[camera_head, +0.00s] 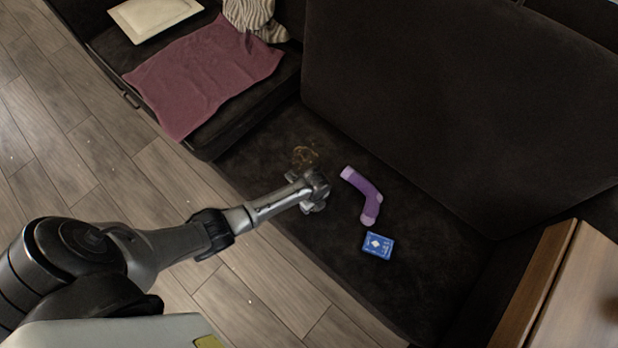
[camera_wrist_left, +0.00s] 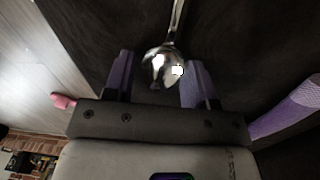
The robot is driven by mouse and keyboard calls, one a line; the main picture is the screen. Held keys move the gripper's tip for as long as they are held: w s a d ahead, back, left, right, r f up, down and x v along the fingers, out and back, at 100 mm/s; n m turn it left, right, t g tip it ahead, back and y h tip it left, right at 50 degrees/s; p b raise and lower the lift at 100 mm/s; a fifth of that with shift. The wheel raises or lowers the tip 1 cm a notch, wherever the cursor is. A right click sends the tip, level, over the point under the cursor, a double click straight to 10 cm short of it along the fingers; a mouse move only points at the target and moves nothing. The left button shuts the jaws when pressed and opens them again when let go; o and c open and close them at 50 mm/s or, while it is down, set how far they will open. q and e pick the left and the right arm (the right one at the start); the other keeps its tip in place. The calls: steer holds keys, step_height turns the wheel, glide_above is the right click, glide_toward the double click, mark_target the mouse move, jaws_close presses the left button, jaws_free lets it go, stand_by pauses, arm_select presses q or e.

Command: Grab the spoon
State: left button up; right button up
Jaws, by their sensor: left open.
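A shiny silver spoon (camera_wrist_left: 165,66) lies on the dark sofa seat in the left wrist view. Its bowl is between the two purple-lined fingers of my left gripper (camera_wrist_left: 158,78), and its handle runs up past the top edge. The fingers are apart, with a gap at the bowl's right side. In the head view my left gripper (camera_head: 314,204) is low over the sofa seat, left of the purple sock. I cannot make out the spoon clearly there. My right gripper is not in view.
A purple sock (camera_head: 362,194) and a blue card box (camera_head: 378,245) lie on the dark sofa seat (camera_head: 420,290). A faint brownish item (camera_head: 304,157) is behind the gripper. A pink cloth (camera_head: 205,78) covers the left section. A wooden table (camera_head: 580,295) stands at lower right.

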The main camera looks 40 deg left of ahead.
arm_select(q)
steer(key=shift+c, duration=0.4)
steer(key=c, duration=0.6)
